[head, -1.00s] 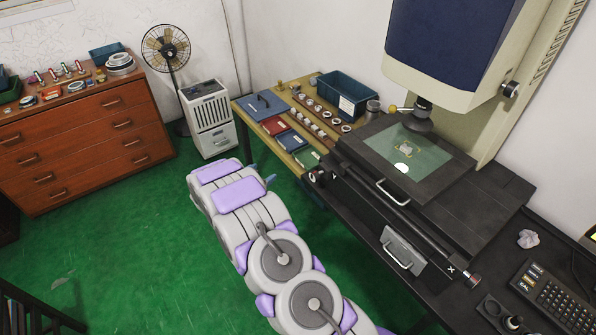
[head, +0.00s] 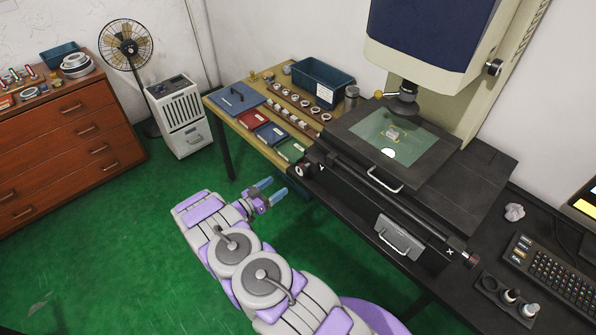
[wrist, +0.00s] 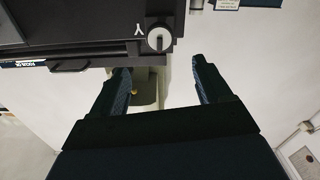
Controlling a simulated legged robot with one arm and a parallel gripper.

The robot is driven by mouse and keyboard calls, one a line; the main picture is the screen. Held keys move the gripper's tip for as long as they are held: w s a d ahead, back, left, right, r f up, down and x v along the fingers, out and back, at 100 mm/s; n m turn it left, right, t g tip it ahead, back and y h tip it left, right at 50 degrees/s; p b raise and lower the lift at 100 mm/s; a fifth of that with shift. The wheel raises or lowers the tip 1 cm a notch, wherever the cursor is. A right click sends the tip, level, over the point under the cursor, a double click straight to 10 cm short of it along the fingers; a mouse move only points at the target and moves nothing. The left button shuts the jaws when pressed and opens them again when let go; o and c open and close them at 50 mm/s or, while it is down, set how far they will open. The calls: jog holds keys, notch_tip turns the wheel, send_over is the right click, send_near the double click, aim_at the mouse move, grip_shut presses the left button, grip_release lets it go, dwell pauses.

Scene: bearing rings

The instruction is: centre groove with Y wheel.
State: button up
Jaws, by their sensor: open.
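The Y wheel (head: 302,170) is a small round knob at the left front end of the measuring machine's stage. In the wrist view the Y wheel (wrist: 158,38) shows a pale face with a dark slot or bar, beside a white Y mark. My gripper (head: 272,189) is open and empty, left of and below the wheel in the head view. In the wrist view my gripper (wrist: 160,66) has its two fingers apart, with the wheel beyond the tips and between their lines. A small part (head: 392,134) sits on the glass stage (head: 420,150); its groove is too small to make out.
The X wheel (head: 470,258) is at the stage's right front end. A wooden side table (head: 225,112) carries rings, coloured boxes and a blue bin (head: 322,82). A monitor (head: 583,205) is cut off at right. Green floor lies open at left.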

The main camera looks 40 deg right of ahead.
aim_at(298, 171)
jog(key=d, duration=0.4)
jog(key=d+b, duration=0.1)
jog(key=d, duration=0.3)
jog(key=w+d, duration=0.1)
jog(key=d, duration=0.3)
jog(key=shift+d+b, duration=0.3)
jog(key=shift+d, duration=0.1)
jog(key=c, duration=1)
